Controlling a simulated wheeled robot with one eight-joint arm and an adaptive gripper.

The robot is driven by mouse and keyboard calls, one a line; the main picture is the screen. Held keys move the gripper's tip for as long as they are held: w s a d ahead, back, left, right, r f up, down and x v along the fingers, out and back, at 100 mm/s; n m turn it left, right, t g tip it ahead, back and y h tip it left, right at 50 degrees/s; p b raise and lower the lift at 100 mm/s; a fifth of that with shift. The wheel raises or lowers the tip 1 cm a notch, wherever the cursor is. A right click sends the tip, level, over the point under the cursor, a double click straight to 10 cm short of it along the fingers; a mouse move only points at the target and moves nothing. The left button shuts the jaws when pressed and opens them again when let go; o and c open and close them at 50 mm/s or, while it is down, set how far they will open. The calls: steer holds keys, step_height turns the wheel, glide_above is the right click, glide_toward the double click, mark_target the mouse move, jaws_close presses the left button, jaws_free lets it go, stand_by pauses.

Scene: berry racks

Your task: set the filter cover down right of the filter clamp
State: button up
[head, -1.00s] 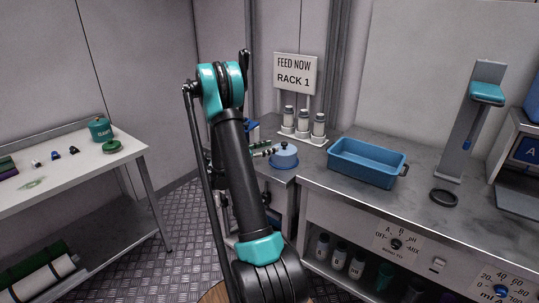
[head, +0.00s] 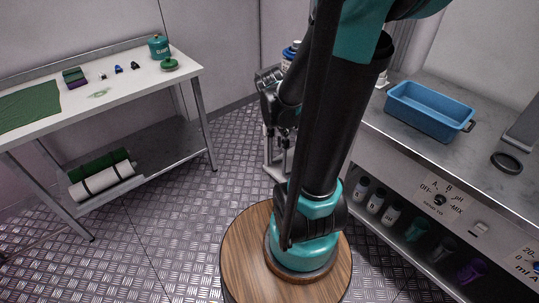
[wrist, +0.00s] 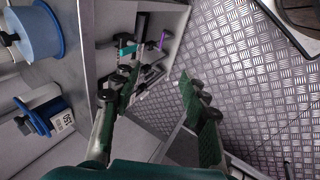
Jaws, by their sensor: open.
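My gripper (wrist: 158,80) is open, with its two green-padded fingers apart and nothing seen between them. In the head view my gripper (head: 268,95) hangs beside the right-hand counter, partly behind my arm. A round blue cover (wrist: 38,35) with a dark knob, likely the filter cover, is at the upper left of the wrist view, apart from the fingers. In the head view a blue piece (head: 289,52) shows beside my arm, mostly hidden. A second blue piece with a knob and a numbered label (wrist: 45,115) is below it. I cannot tell which thing is the filter clamp.
A blue tray (head: 430,110) and a black ring (head: 506,163) are on the right counter. Bottles (head: 376,202) stand on its lower shelf. The left table (head: 130,85) holds a green canister (head: 159,46), a green lid (head: 169,64) and small parts. The floor between is clear.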

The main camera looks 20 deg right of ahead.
steer(key=s+a+f+m+y, duration=0.2)
steer(key=s+a+m+y, duration=0.2)
steer(key=s+a, duration=0.4)
steer(key=a+m, duration=0.1)
steer(key=a, duration=0.2)
steer(key=shift+s+f+t+y, duration=0.3)
steer(key=shift+s+t, duration=0.05)
steer(key=shift+t, duration=0.05)
